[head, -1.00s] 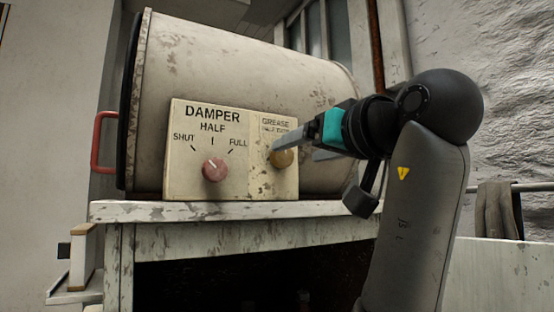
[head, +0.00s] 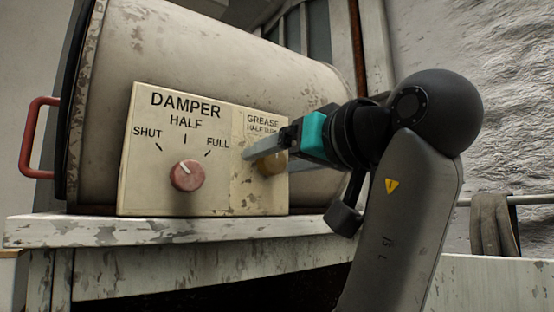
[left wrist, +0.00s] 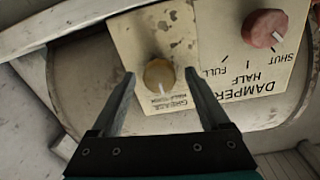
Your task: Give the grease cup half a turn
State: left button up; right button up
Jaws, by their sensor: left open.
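The grease cup (head: 271,163) is a round brass-yellow knob on the right part of a cream panel (head: 150,195), under a label starting "GREASE". In the left wrist view the cup (left wrist: 159,75) faces me, with a pale mark pointing to the label. My left gripper (head: 266,160) is open, its fingers partly hiding the cup in the head view. In the left wrist view the left gripper's fingertips (left wrist: 160,72) lie on either side of the cup, with gaps showing on both sides. I cannot tell whether the tips reach its depth. My right gripper is not in view.
A red damper knob (head: 187,175) sits on the same panel, left of the cup, under SHUT, HALF and FULL marks. Behind is a large pale drum (head: 200,50) with a red handle (head: 36,138). They stand on a worn white table (head: 60,230). A grey cloth (head: 492,225) hangs at right.

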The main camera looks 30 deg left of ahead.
pick_arm(q)
jog(key=shift+c, duration=0.2)
grip_shut()
dwell(0.3)
jog(key=shift+m, duration=0.3)
